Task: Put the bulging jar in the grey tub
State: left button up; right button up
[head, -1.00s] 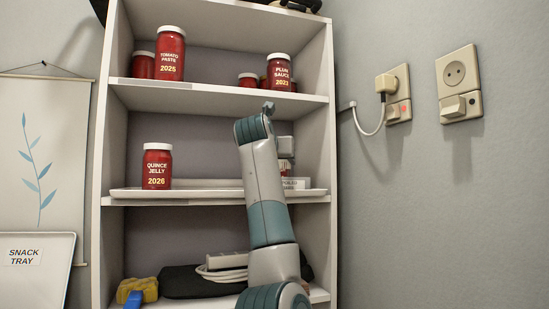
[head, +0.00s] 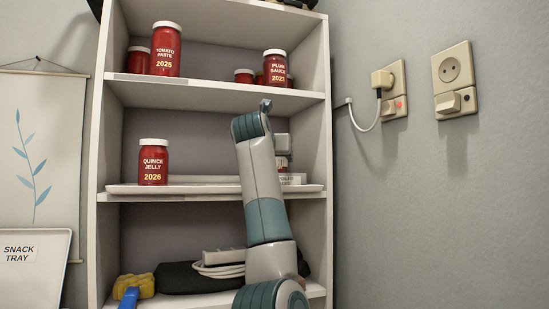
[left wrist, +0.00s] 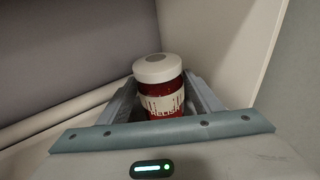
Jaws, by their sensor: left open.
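A red jar with a white lid (left wrist: 160,85) stands upright between the fingers of my left gripper in the left wrist view. Its pale label is partly readable, like "RELISH". The lid has a round mark at its centre and looks slightly domed. My left gripper (head: 283,154) is open at the right of the middle shelf in the head view, partly behind my own arm. Its fingers flank the jar; I cannot tell whether they touch it. In the head view the jar is mostly hidden by the gripper and arm. I see no grey tub. My right gripper is not in view.
A white tray (head: 205,188) lines the middle shelf, with a quince jelly jar (head: 153,163) at left and a partly hidden card (head: 293,180) at right. Tomato paste (head: 165,50) and plum sauce (head: 275,68) jars stand above.

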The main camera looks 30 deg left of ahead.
pick_arm(q)
jog(key=shift+o, duration=0.2)
jog(key=o, duration=0.6)
jog(key=shift+c, duration=0.2)
jog(key=shift+f, duration=0.15)
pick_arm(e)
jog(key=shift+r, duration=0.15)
pick_arm(q)
jog(key=shift+s+d+r, duration=0.15)
jog(key=shift+s+r, duration=0.05)
jog(key=shift+s, duration=0.35)
jog(key=v, duration=1.6)
jog(key=shift+s+b, duration=0.2)
jog(key=shift+b, duration=0.15)
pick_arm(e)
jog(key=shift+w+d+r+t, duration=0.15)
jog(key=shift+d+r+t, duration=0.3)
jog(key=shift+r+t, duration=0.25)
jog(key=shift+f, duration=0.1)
